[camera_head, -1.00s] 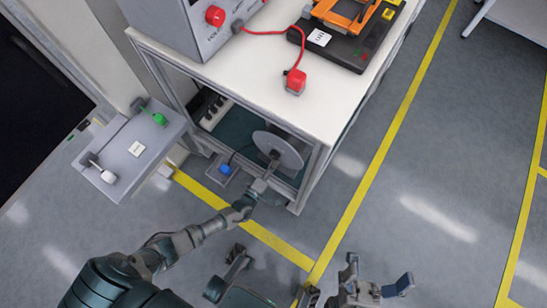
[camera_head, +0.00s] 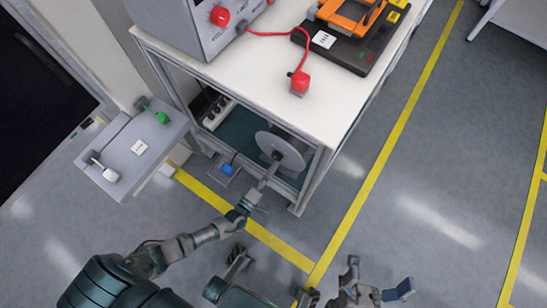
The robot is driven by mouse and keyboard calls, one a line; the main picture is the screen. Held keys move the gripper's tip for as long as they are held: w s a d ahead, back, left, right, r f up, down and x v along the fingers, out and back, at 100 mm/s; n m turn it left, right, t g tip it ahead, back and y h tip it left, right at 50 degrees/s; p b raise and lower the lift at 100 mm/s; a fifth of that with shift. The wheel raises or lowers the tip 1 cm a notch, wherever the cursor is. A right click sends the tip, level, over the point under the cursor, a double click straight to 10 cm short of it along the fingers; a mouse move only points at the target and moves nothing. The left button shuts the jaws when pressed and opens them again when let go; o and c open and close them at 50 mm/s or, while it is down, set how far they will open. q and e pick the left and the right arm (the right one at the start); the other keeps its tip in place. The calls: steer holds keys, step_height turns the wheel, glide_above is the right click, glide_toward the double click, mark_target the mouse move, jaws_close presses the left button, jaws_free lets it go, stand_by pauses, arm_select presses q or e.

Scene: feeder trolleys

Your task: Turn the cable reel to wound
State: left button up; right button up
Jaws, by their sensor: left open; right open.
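The cable reel (camera_head: 292,150) is a grey disc on the front of the trolley's open lower bay. A dark hub and a narrow grey bar, perhaps its crank, project from it toward my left gripper. My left gripper (camera_head: 256,198) is open at the lower end of that bar, just outside the bay. I cannot tell whether it touches the bar. My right gripper (camera_head: 376,280) is open and empty over the floor at the bottom, well away from the reel.
The white-topped trolley (camera_head: 230,72) carries a grey box with a red knob (camera_head: 220,15), a red plug (camera_head: 299,82) on a cable, and an orange device (camera_head: 350,14). A grey side shelf (camera_head: 122,165) stands left. A blue pedal (camera_head: 227,169) lies below. Floor to the right is clear.

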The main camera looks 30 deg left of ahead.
arm_select(q)
steer(key=s, duration=0.7)
steer(key=shift+s+a, duration=0.3)
steer(key=shift+a, duration=0.05)
steer(key=shift+f, duration=0.1)
